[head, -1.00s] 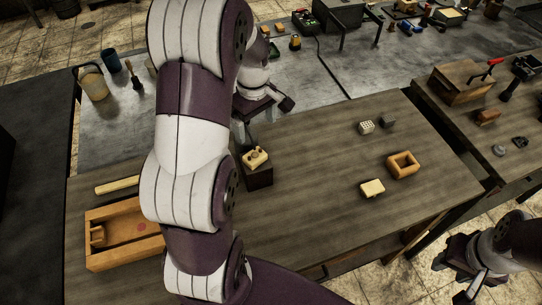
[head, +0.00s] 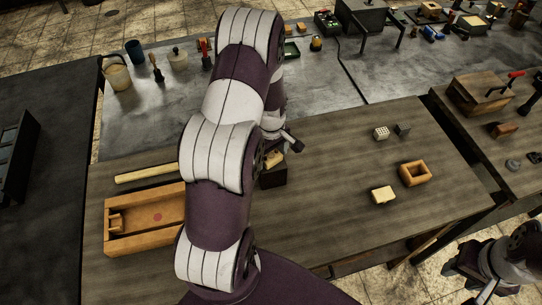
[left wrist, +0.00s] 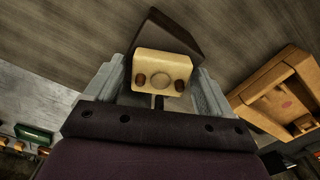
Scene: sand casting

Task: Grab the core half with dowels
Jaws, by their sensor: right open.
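The core half with dowels, a cream block with two brown dowels and a round mark (left wrist: 162,76), sits on a small dark stand (head: 272,178). In the head view the core half (head: 273,158) is partly hidden by my left arm. My left gripper (left wrist: 160,88) is open, with one finger on each side of the core half; I cannot tell whether they touch it. In the head view the left gripper (head: 284,140) is right at the stand. My right gripper (head: 462,272) is open and empty, off the table's right front.
A wooden box (head: 122,240) and a wooden bar (head: 146,173) lie at the left. A cream block (head: 383,195), a square wooden frame (head: 415,173) and a small perforated block (head: 381,132) lie at the right. The table between is clear.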

